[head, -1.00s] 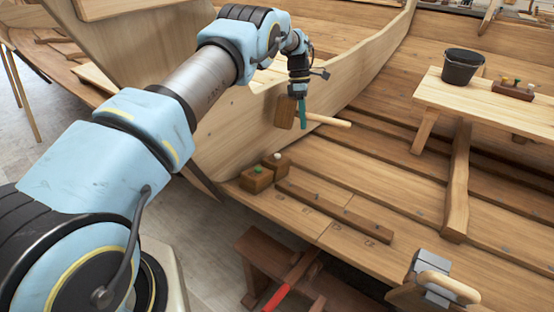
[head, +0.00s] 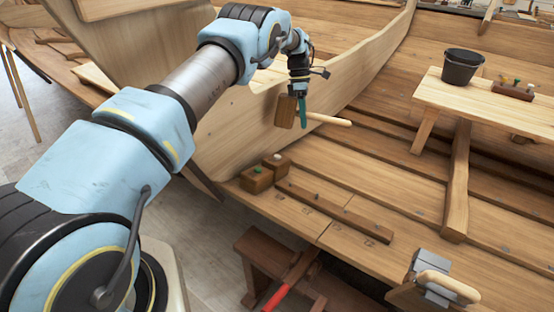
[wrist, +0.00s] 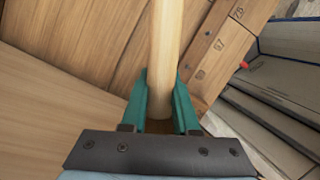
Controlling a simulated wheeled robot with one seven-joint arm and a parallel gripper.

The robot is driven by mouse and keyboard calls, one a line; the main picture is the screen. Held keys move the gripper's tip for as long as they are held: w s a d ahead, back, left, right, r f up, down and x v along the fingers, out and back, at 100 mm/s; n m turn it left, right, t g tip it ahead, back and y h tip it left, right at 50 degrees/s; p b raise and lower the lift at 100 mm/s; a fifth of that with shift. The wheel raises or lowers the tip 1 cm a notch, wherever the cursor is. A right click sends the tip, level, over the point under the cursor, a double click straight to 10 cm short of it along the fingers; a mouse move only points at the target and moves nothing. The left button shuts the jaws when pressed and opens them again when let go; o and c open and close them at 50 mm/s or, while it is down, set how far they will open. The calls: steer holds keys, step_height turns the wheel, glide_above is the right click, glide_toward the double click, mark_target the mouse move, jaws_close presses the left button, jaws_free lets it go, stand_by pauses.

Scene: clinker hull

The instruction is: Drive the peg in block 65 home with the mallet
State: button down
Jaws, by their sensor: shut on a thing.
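The mallet has a dark wooden head (head: 285,111) and a pale handle (head: 329,119) that points right. My gripper (head: 302,113) is shut on the handle near the head, with green fingers. In the wrist view the pale handle (wrist: 165,55) runs up between the fingers of my gripper (wrist: 160,95). The mallet is in the air above and behind two brown wooden blocks. The back block (head: 277,167) has a pale peg (head: 277,156). I cannot read a number on either block.
The blocks sit on planking (head: 300,225), beside a long dark wooden strip (head: 335,207). The curved hull plank (head: 240,130) rises behind. A bench (head: 480,100) with a black bucket (head: 462,68) and a peg rack (head: 513,90) stands at right. A clamp-like tool (head: 436,283) lies front right.

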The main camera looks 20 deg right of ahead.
steer(key=shift+w+d+r+p, duration=0.15)
steer(key=shift+d+r+p, duration=0.1)
steer(key=shift+r, duration=0.6)
steer(key=shift+w+d+r+p, duration=0.1)
steer(key=shift+d+r+p, duration=0.15)
steer(key=shift+r, duration=0.55)
steer(key=shift+w+d+r+p, duration=0.15)
steer(key=shift+r+p, duration=0.15)
steer(key=shift+r, duration=0.55)
